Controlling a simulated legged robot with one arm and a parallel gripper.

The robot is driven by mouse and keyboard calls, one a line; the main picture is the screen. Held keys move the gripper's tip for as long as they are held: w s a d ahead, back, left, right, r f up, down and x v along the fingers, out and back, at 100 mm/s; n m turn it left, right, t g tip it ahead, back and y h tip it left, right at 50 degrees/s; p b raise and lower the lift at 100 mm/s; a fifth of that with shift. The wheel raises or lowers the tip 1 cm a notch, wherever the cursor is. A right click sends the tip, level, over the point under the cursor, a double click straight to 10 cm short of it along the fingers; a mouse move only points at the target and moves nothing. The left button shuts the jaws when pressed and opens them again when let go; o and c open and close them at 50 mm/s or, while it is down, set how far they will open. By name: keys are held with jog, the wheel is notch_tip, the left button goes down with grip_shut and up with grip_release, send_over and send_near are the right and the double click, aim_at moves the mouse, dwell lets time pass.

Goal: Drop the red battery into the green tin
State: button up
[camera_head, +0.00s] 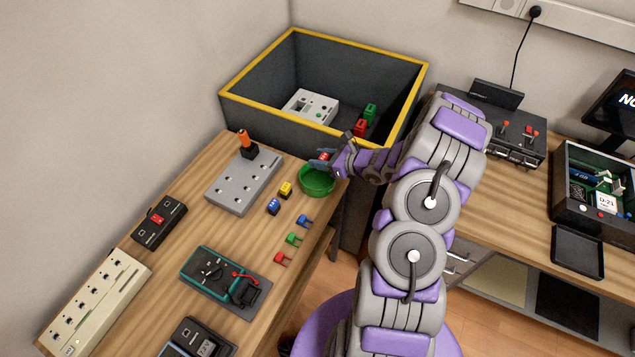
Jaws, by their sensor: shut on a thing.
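The green tin (318,184) is a round, open container near the far right corner of the wooden bench. My gripper (322,158) is at the tin's far rim, above its opening. It is shut on a small red battery (324,156), of which only a little shows between the fingers. I cannot tell how high the battery is above the tin's inside. The bottom of the tin is partly hidden.
A large yellow-rimmed bin (262,118) stands behind. A multimeter (213,271) lies nearer me.

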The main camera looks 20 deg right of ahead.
jog(key=o, duration=1.2)
jog(key=p+v, duration=0.4)
jog(key=v, duration=1.3)
jog(key=shift+s+d+f, duration=0.1)
jog(key=shift+d+f, duration=0.05)
